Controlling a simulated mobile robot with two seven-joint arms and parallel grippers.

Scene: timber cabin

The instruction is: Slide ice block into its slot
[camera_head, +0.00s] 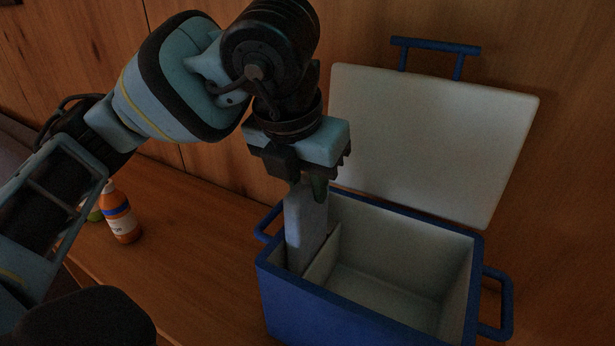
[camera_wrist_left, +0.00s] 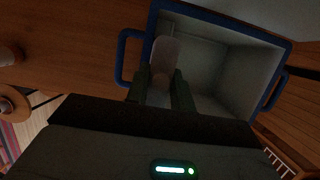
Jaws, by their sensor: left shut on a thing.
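A grey-white ice block (camera_head: 306,226) stands upright at the left side of the open blue cooler (camera_head: 300,296). Its lower part is inside the narrow left compartment, beside a thin divider (camera_head: 323,256). Its top sticks up above the rim, and its bottom is hidden behind the cooler's front wall. My left gripper (camera_head: 308,186) is shut on the top of the block from above. In the left wrist view the block (camera_wrist_left: 165,52) shows between the two dark fingers (camera_wrist_left: 160,88). My right gripper is not in view.
The cooler's white lid (camera_head: 430,135) stands open at the back, near the wooden wall. The large right compartment (camera_head: 400,285) looks empty. An orange bottle (camera_head: 120,214) stands on the wooden surface at the left, with clear wood between it and the cooler.

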